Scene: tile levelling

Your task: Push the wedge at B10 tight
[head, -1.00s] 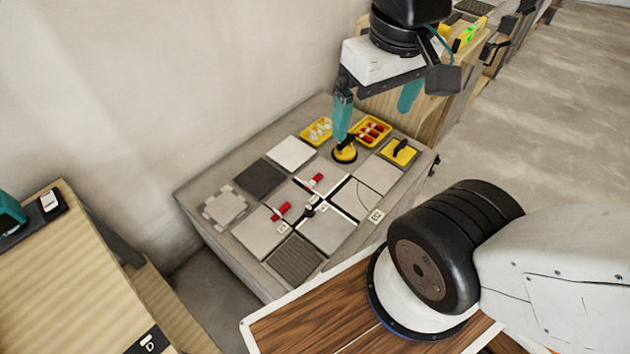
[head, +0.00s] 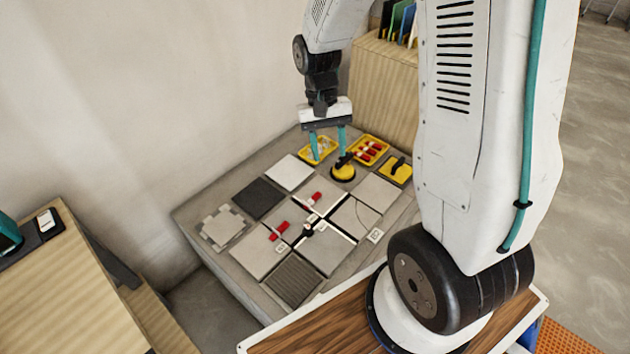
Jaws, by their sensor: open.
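Two red wedges lie among the grey tiles on the low slab (head: 190,218). One red wedge (head: 279,231) is at the left joint, by a small white label. The other red wedge (head: 316,197) is farther back, near the middle joint. The labels are too small to read, so I cannot tell which wedge is at B10. My gripper (head: 329,156) points down with its two teal fingers apart and empty. It is at the back of the slab, beyond both wedges, near the yellow trays and the round yellow-and-black tool. It touches neither wedge.
A yellow tray of pale pieces (head: 318,150), a yellow tray of red wedges (head: 369,150), a round yellow-and-black tool (head: 343,172) and a yellow float (head: 397,170) stand along the back. A black cross-shaped piece (head: 308,230) sits where tiles meet. A wall borders the slab's left side.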

